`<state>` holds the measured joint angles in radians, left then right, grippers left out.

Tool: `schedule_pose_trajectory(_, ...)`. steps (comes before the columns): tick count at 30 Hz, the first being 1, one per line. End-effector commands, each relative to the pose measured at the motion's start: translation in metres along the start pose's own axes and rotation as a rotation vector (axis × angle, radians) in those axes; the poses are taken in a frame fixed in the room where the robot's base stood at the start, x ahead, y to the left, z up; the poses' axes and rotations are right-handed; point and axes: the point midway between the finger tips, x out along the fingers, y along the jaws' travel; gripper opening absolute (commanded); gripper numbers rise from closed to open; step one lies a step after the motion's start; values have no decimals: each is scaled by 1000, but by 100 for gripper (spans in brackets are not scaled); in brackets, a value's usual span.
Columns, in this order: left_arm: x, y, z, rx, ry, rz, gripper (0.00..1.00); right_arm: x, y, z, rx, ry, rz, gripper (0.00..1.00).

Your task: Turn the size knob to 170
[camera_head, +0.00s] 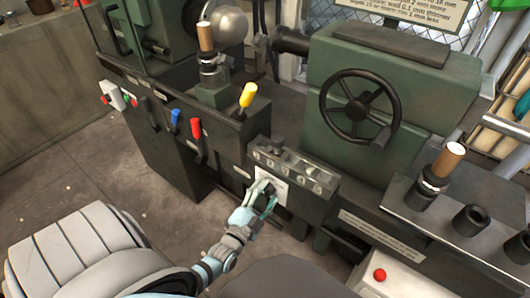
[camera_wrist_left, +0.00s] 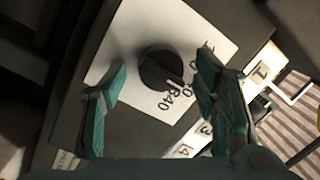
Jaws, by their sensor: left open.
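The size knob (camera_wrist_left: 162,68) is a round black dial on a white paper label (camera_wrist_left: 125,40) with printed numbers, seen in the left wrist view. One number near its pointer reads 240; others are partly hidden by a finger. My left gripper (camera_wrist_left: 155,105) is open, its teal fingers on either side of the knob and apart from it. In the head view my left gripper (camera_head: 266,194) is in front of the label (camera_head: 277,184) on the dark control box and hides the knob. My right gripper is not in view.
The dark control box (camera_head: 308,205) has a row of numbered tags along its top. Yellow (camera_head: 248,95), blue (camera_head: 175,118) and red (camera_head: 197,128) levers stand to the left. A handwheel (camera_head: 358,105) is behind. A red button (camera_head: 380,275) is at lower right.

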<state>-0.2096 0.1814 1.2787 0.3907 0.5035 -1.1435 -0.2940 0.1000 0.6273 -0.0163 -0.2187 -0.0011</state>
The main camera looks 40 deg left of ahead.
Motion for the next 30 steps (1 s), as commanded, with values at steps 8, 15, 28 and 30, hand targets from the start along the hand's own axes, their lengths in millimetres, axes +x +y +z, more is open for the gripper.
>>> schedule_pose_trajectory(8,-1,0,0,0,0,0,26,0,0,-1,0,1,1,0)
schedule_pose_trajectory(15,-1,0,0,-2,0,0,7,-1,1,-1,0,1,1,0)
schedule_pose_trajectory(28,-1,-2,-1,-152,-14,18,7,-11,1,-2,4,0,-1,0)
schedule_pose_trajectory(30,-1,-2,-1,-205,-18,24,7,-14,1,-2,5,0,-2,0)
